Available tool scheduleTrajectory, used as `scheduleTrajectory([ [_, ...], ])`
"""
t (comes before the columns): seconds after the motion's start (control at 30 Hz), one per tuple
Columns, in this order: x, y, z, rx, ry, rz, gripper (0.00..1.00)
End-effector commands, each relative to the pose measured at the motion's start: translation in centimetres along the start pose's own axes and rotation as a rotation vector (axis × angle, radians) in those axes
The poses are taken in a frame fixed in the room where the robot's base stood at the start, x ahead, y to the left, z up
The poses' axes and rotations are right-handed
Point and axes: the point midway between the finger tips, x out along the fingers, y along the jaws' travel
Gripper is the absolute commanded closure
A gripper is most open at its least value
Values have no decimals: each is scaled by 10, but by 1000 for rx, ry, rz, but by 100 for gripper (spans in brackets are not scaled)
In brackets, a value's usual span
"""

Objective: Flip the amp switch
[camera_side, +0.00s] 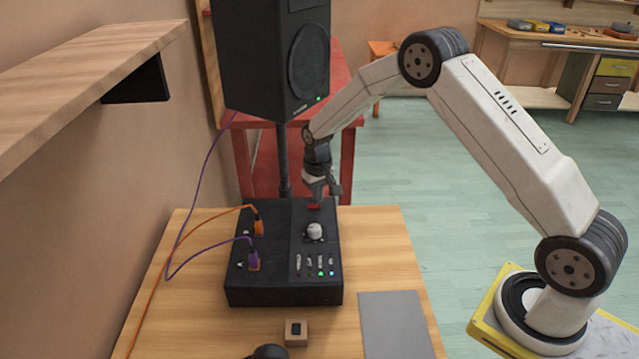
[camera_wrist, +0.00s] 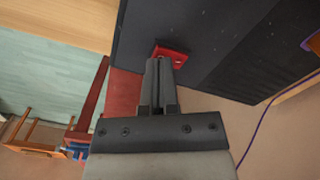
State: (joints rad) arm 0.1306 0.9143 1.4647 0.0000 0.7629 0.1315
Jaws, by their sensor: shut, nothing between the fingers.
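The amp is a black box (camera_side: 285,290) on the wooden table, with a silver knob (camera_side: 314,231) and several small controls and lights on top. A red switch (camera_side: 314,206) sits at the far right of its top. It also shows in the wrist view as a red piece (camera_wrist: 172,54) on the dark surface. My gripper (camera_side: 319,198) is shut and empty, pointing down at the red switch. In the wrist view the fingertips (camera_wrist: 160,64) partly cover the switch; I cannot tell whether they touch it. Which way the switch is set is too small to tell.
A black speaker (camera_side: 265,60) on a pole stands just behind the amp. Orange (camera_side: 222,213) and purple (camera_side: 205,249) cables plug into the amp's left side. A grey sheet (camera_side: 396,325) and a small wooden block (camera_side: 296,333) lie in front. A wooden shelf (camera_side: 80,75) juts out at left.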

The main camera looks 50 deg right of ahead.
Motion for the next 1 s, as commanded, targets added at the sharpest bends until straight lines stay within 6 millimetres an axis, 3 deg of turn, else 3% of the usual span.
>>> scheduleTrajectory([
  [1.0,7,0,0,0,1,0,100],
])
